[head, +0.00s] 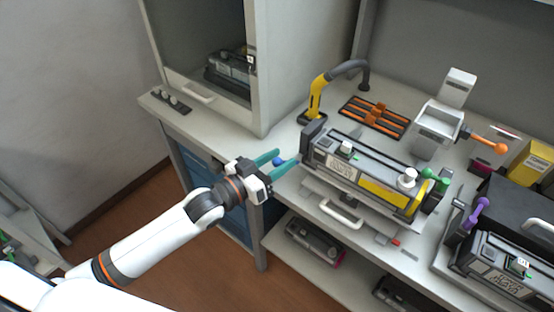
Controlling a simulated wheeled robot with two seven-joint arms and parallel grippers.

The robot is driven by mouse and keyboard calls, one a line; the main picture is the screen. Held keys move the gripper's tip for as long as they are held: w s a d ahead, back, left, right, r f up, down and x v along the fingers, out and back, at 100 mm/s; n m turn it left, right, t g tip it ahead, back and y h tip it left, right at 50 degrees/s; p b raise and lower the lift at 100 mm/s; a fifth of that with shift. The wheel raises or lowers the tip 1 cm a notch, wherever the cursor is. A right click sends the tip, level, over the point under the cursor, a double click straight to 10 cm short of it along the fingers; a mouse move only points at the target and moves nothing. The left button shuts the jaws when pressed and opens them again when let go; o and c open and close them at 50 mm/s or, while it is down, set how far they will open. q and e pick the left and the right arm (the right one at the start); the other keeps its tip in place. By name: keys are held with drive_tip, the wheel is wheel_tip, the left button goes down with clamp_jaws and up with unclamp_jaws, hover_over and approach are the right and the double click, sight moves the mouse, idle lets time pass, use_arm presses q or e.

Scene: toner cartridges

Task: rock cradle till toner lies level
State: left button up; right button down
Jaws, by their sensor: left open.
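A toner cartridge (345,167) with a yellow window strip (392,196) lies in a cradle (312,134) on the bench, running from upper left to lower right. How the toner lies inside is too small to tell. My left gripper (281,160) has teal fingers and is open at the cradle's left end. A small blue knob (278,161) shows between or just behind the fingers; I cannot tell whether they touch it. My right gripper is not in view.
A yellow hose nozzle (317,98) and an orange-slotted grate (374,117) stand behind the cradle. A white device with an orange-knobbed lever (490,145) is at the back right. Another cartridge (498,268) sits at the right, near a purple handle (476,214). A cabinet (257,70) rises at the left.

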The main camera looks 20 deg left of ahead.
use_arm(q)
clamp_jaws()
drive_tip(key=r+p, duration=0.1)
drive_tip(key=r+m+p, duration=0.1)
drive_tip(key=r+p, duration=0.1)
drive_tip(key=p, duration=0.1)
drive_tip(key=shift+d+m, duration=0.25)
drive_tip(key=shift+m, duration=0.05)
drive_tip(key=shift+s+d+r+m+p, duration=0.1)
drive_tip(key=shift+d+r+m+p, duration=0.15)
drive_tip(key=shift+p, duration=0.3)
drive_tip(key=shift+a+f, duration=0.1)
drive_tip(key=shift+f, duration=0.05)
unclamp_jaws()
